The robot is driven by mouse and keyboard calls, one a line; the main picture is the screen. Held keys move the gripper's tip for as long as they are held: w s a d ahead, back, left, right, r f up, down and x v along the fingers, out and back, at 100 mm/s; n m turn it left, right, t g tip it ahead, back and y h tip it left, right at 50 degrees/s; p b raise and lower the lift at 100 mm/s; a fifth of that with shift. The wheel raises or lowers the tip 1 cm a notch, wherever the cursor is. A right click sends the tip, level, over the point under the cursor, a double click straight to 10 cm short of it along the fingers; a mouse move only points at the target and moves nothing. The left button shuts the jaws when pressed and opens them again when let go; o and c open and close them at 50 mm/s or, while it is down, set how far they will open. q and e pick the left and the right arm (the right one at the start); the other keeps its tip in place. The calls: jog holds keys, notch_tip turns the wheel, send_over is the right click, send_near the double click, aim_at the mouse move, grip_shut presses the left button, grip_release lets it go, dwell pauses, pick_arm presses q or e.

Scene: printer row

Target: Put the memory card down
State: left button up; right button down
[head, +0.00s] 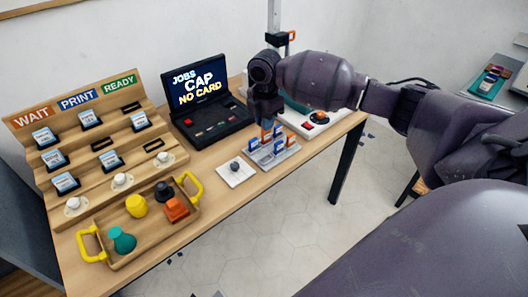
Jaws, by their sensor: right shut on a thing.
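My right gripper (267,116) points down over the table. It is shut on a small memory card (266,132), orange and blue where it shows, mostly hidden by the fingers. The card is right above, or at, the back of a grey card holder (272,160). I cannot tell whether it touches the holder. Several blue, white and orange cards (281,144) stand upright in the holder. A black console (208,125) behind and to the left has an open screen (196,84) reading "JOBS CAP NO CARD". My left gripper is not in view.
A stepped wooden rack (85,135) marked WAIT, PRINT, READY holds several labelled pieces. A yellow-handled tray (152,238) with coloured objects stands at the front left. A white plate with a dark knob (235,168) lies left of the holder. A white device (318,122) stands behind my arm.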

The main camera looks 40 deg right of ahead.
aim_at(265, 134)
notch_tip(265, 134, down, 5)
jog(key=shift+f+b, duration=0.1)
jog(key=shift+b, duration=0.25)
notch_tip(265, 134, down, 6)
jog(key=shift+b, duration=0.65)
jog(key=shift+f, duration=0.25)
jog(key=shift+r, duration=0.15)
jog(key=c, duration=1.6)
grip_release()
jog(key=shift+f, duration=0.2)
jog(key=o, duration=0.5)
jog(key=shift+c, duration=0.2)
